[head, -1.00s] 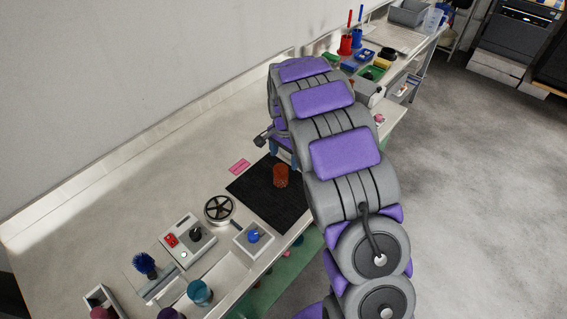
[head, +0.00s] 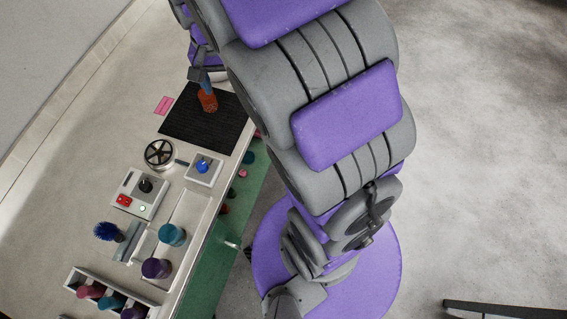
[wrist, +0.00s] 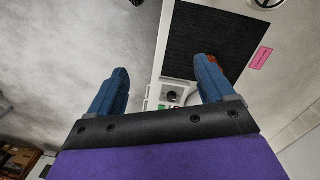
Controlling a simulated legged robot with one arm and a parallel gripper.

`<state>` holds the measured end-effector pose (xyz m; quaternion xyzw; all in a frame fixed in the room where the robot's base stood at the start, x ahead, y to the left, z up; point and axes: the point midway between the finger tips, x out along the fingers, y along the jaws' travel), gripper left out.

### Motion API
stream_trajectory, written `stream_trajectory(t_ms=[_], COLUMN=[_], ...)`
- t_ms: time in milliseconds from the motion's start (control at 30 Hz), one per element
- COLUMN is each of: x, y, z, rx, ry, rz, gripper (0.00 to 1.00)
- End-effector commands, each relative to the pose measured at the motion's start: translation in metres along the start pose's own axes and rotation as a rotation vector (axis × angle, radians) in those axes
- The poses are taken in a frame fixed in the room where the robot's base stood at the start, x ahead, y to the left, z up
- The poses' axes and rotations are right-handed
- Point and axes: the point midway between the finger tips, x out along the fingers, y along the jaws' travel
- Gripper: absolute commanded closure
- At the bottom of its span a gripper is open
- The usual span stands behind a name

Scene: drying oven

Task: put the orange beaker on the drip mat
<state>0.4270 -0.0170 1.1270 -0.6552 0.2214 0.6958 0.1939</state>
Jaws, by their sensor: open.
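A bit of the orange beaker (wrist: 212,59) shows just past the right fingertip, mostly hidden by that finger, over the drip mat (wrist: 200,32). I cannot tell whether the finger touches the beaker.
A pink label (head: 163,105) lies beside the mat. A rack (head: 90,290) of coloured vessels is farther down. Bare counter lies left of the mat.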

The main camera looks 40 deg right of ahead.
Motion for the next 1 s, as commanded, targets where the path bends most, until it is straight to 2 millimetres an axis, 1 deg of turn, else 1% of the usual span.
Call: stream_trajectory(t_ms=[33,233,300,367,400,500,600,700,800,1000], x=[-0.006,-0.017,-0.017,-0.016,-0.015,-0.011,-0.006,-0.001,0.002,0.003], y=[0.011,0.051,0.064,0.076,0.084,0.101,0.114,0.123,0.128,0.13], z=[0.018,0.084,0.108,0.128,0.142,0.171,0.195,0.211,0.218,0.221], rx=[-0.035,-0.201,-0.263,-0.316,-0.353,-0.441,-0.513,-0.564,-0.591,-0.6], ry=[-0.004,-0.032,-0.045,-0.053,-0.059,-0.071,-0.082,-0.092,-0.095,-0.097], rz=[0.001,0.005,0.006,0.006,0.006,0.006,0.005,0.007,0.008,0.008], gripper=[0.18,0.18,0.18,0.18,0.18,0.18,0.18,0.18,0.18,0.18])
